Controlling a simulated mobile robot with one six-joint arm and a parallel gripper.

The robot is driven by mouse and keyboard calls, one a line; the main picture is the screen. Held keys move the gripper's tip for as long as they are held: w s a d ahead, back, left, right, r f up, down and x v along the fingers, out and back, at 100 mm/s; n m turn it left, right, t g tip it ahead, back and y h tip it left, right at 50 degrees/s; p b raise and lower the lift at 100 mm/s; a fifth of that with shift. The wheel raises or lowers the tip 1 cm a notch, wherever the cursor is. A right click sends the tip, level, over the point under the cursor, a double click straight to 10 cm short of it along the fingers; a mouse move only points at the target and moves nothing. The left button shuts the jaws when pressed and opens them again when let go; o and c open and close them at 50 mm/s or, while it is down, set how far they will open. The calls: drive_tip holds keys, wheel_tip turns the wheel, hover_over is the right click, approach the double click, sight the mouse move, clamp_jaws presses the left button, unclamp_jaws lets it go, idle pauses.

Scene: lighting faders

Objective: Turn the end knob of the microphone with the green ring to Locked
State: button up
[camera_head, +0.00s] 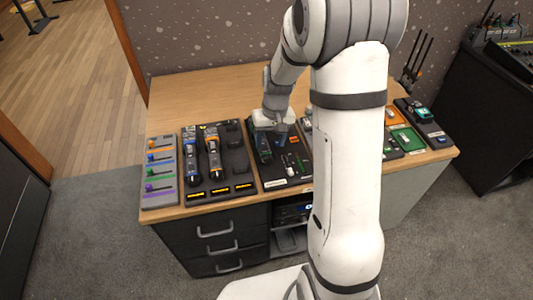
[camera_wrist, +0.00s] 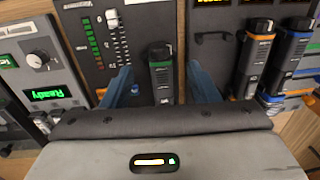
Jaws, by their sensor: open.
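The microphone with the green ring (camera_wrist: 161,72) is a dark block-like body with green trim, upright in the wrist view on a dark panel. It also shows in the head view (camera_head: 264,152), partly covered by my gripper (camera_head: 270,127). In the wrist view my gripper (camera_wrist: 160,70) is open, one blue finger on each side of the microphone. A gap shows on both sides, so neither finger appears to touch it.
Two more microphones, one with orange (camera_wrist: 255,60) and one with blue (camera_wrist: 292,56), stand at the right in the wrist view. A fader strip (camera_wrist: 117,40) is close on the left. A panel with a knob and green "Ready" display (camera_wrist: 46,94) is further left.

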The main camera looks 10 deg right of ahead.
sight(270, 157)
drive_tip(key=f, duration=0.8)
drive_tip(key=shift+w+a+f, duration=0.15)
drive_tip(key=shift+a+f, duration=0.1)
drive_tip(key=shift+a, duration=0.1)
drive_tip(key=c, duration=1)
drive_tip(key=shift+d+f+y+b, duration=0.25)
drive_tip(key=shift+y+b, duration=0.25)
drive_tip(key=shift+b, duration=0.45)
drive_tip(key=shift+f+y+b, duration=0.1)
drive_tip(key=shift+y+b, duration=0.5)
drive_tip(key=shift+b, duration=0.6)
drive_tip(key=shift+r+y+b, duration=0.35)
drive_tip(key=shift+y+b, duration=0.15)
